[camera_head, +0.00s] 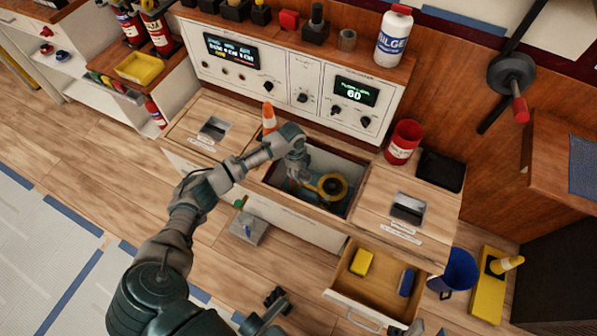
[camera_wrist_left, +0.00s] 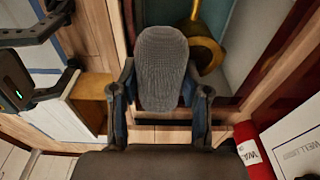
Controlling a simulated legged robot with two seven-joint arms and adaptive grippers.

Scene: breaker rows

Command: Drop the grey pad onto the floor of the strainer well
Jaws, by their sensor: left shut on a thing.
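My left gripper (camera_head: 297,177) reaches down into the strainer well (camera_head: 341,163), the open rectangular recess in the wooden counter. In the left wrist view it is shut on the grey pad (camera_wrist_left: 162,68), a ribbed rounded block held between its two fingers. In the head view I cannot clearly make out the pad behind the gripper. A yellow round fitting with a dark centre (camera_head: 332,187) is in the well, right of the gripper. It also shows beyond the pad in the left wrist view (camera_wrist_left: 204,52). Dark parts at the bottom edge may be my right gripper (camera_head: 270,312).
An orange cone (camera_head: 269,117) stands at the well's back left corner. A red can (camera_head: 403,143) stands back right. An open drawer (camera_head: 345,284) below holds a yellow and a blue block. The control panel (camera_head: 300,80) rises behind the counter.

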